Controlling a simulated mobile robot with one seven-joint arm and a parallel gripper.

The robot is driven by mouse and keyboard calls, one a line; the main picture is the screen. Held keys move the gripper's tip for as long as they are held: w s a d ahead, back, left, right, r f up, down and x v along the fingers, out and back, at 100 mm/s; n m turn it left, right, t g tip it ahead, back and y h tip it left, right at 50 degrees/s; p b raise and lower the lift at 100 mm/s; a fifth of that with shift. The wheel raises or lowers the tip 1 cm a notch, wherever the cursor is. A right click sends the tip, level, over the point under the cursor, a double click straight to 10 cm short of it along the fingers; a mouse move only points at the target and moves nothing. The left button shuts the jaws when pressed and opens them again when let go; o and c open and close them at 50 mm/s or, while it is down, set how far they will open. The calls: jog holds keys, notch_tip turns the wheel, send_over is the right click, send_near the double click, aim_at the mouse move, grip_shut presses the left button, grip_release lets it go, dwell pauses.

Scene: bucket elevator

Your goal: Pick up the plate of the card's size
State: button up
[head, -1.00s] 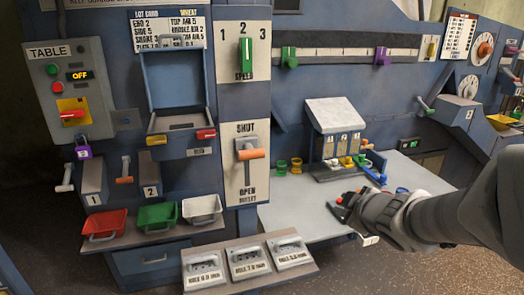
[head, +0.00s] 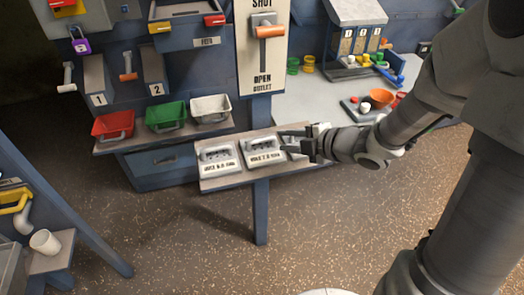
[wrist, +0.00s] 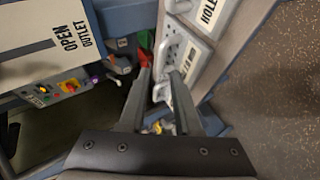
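Three pale plates with dark perforations and printed labels lie on a narrow shelf (head: 228,180) in the head view: a left plate (head: 217,156), a middle plate (head: 264,150) and a right plate (head: 295,148). The right one is partly hidden behind my gripper. Their label sizes are too small to read surely. A perforated plate (wrist: 190,52) shows just right of the fingers. The lot card is out of view now.
Red (head: 113,126), green (head: 165,115) and white (head: 210,108) bins stand on a ledge left of the plate shelf. The outlet lever (head: 270,31) is above the plates. A grey table (head: 305,105) with small parts lies behind. The floor in front is clear.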

aim_at(264, 140)
jog(key=x, duration=0.3)
jog(key=shift+b, duration=0.3)
jog(key=x, duration=0.2)
jog(key=b+x, duration=0.1)
jog(key=x, duration=0.1)
jog(key=shift+s+a+f, duration=0.2)
jog(key=shift+w+a+f+b, duration=0.25)
jog(key=shift+w+a+b, duration=0.05)
jog(key=shift+w+b, duration=0.05)
grip_shut()
jog(key=shift+r, duration=0.15)
dwell(0.5)
